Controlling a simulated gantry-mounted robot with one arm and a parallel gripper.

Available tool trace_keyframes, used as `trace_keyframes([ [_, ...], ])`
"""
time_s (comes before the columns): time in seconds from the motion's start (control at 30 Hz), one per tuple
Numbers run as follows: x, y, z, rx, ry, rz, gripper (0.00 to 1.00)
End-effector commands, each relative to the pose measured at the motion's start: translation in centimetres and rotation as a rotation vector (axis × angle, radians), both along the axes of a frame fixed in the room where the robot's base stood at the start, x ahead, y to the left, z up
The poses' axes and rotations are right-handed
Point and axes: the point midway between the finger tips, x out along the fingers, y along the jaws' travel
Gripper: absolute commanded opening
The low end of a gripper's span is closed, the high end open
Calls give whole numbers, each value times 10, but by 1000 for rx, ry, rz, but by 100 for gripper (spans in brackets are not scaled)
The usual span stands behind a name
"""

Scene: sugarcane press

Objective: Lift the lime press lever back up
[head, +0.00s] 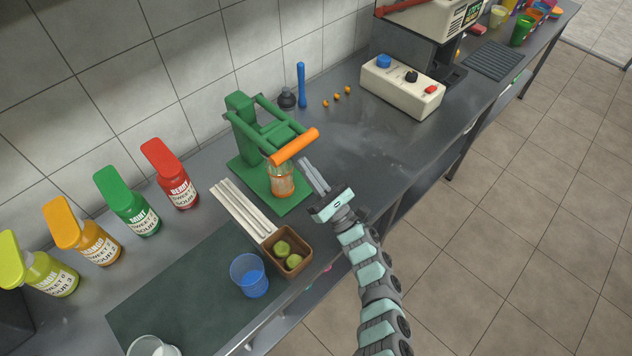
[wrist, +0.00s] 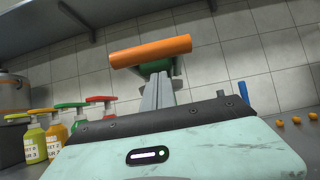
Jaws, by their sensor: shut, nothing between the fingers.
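The green lime press (head: 247,135) stands on its green base plate on the steel counter. Its lever runs forward from the post and ends in an orange cross handle (head: 294,147), which sits above a clear jar (head: 281,181) with orange in it. My gripper (head: 306,161) is shut and empty, just right of and close to the handle in the head view. In the wrist view the orange handle (wrist: 152,51) lies across, beyond and above the shut fingertips (wrist: 160,76). I cannot tell whether the fingers touch it.
White sticks (head: 243,208) and a brown box with limes (head: 286,251) lie in front of the press. A blue cup (head: 249,275) and several sauce bottles (head: 170,175) stand to the left. A control box (head: 402,87) is at the back right.

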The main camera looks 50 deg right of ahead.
Motion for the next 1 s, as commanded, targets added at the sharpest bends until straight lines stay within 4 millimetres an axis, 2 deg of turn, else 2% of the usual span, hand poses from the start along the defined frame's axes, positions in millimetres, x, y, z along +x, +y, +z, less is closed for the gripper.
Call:
trace_keyframes([
  [0.27, 3, 0, 21, -1, 0, 0, 0],
  [0.77, 3, 0, 24, -1, 2, -1, 0],
  [1.0, -4, -2, 35, 1, 36, -11, 0],
])
